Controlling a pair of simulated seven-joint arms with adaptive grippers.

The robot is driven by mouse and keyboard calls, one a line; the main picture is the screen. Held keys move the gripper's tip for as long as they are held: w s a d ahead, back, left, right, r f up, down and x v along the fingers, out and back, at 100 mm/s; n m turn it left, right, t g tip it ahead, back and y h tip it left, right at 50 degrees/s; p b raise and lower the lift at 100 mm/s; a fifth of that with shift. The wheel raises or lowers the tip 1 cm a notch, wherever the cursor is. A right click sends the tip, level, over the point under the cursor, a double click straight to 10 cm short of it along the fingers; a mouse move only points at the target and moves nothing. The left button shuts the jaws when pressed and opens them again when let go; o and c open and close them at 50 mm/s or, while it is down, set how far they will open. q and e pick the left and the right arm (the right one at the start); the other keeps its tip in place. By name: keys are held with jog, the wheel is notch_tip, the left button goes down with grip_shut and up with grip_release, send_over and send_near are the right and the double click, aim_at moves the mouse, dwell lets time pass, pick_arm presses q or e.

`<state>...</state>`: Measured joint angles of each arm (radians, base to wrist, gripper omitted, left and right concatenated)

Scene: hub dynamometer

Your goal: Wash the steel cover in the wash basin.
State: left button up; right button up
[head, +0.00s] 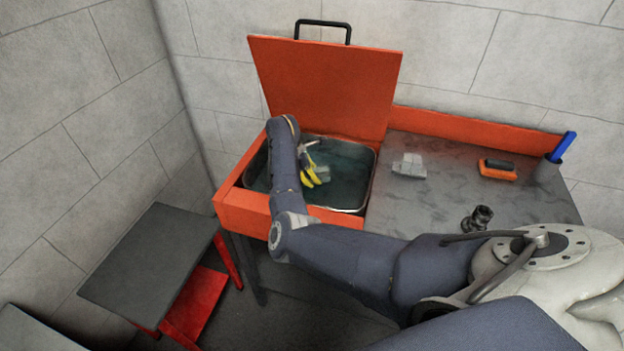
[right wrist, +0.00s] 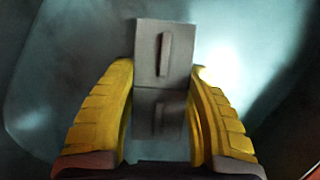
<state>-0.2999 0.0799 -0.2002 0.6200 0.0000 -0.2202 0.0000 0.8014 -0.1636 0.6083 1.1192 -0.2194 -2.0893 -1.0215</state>
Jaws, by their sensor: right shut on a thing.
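The wash basin (head: 352,196) is a steel tub with dark greenish water, set in an orange cabinet, with its lid (head: 325,80) standing open behind. My right gripper (head: 318,176), with yellow fingers, reaches down inside the basin. In the right wrist view the fingers (right wrist: 160,115) are closed on the steel cover (right wrist: 150,55), a small grey square plate with a raised bar on its face. The cover also shows as a small grey patch in the head view (head: 323,172). I cannot tell how deep it sits in the water. My left gripper is not in view.
On the grey bench right of the basin are grey blocks (head: 409,166), an orange-and-black brush (head: 497,169), a dark fitting (head: 478,218) and a blue-handled tool (head: 563,146) in a holder. A low dark table (head: 150,262) stands at left.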

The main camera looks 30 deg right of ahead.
jog(key=shift+r, duration=0.1)
notch_tip(320, 180, up, 13)
dwell(1.9)
dwell(2.1)
notch_tip(320, 180, up, 4)
jog(key=shift+f, duration=0.1)
dwell(0.4)
dwell(0.6)
